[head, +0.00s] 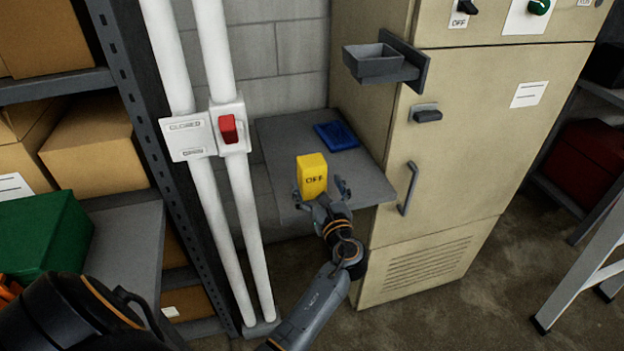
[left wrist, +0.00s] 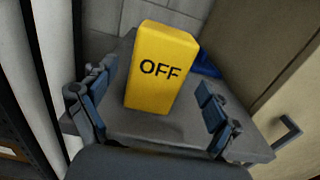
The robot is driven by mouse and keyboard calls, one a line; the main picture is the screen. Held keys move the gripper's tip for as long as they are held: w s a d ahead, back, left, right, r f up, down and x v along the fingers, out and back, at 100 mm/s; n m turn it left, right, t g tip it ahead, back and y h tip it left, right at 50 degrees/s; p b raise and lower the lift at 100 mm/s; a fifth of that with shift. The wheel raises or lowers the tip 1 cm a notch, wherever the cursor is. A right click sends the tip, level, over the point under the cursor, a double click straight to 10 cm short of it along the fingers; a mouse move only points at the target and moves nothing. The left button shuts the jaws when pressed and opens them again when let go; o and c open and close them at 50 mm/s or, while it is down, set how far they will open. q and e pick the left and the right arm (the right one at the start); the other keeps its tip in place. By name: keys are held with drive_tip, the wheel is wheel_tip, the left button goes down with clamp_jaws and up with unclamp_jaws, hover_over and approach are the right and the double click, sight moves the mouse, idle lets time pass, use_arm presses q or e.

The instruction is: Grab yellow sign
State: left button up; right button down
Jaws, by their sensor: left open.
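The yellow sign (head: 312,172) is an upright block marked "OFF". It stands on a small grey shelf (head: 364,184) between the white pipes and the beige cabinet. It also shows in the left wrist view (left wrist: 160,85), between the fingers. My left gripper (head: 322,190) is open at the near side of the sign, with one finger to each side of it. In the left wrist view the left gripper (left wrist: 152,110) shows a gap between each finger and the sign. The right gripper does not show.
A blue flat object (head: 337,136) lies behind the sign on the shelf. White pipes (head: 228,220) with a red switch (head: 228,129) stand to the left. The beige cabinet (head: 455,150) with its handle (head: 408,189) and small tray (head: 375,62) stands to the right.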

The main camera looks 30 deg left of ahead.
sight(315, 181)
use_arm(q)
drive_tip(key=b+x, duration=0.1)
drive_tip(key=x, duration=0.3)
drive_tip(key=shift+s, duration=0.1)
drive_tip(key=shift+w+a, duration=0.25)
drive_tip(key=shift+a, duration=0.05)
drive_tip(key=c, duration=1.3)
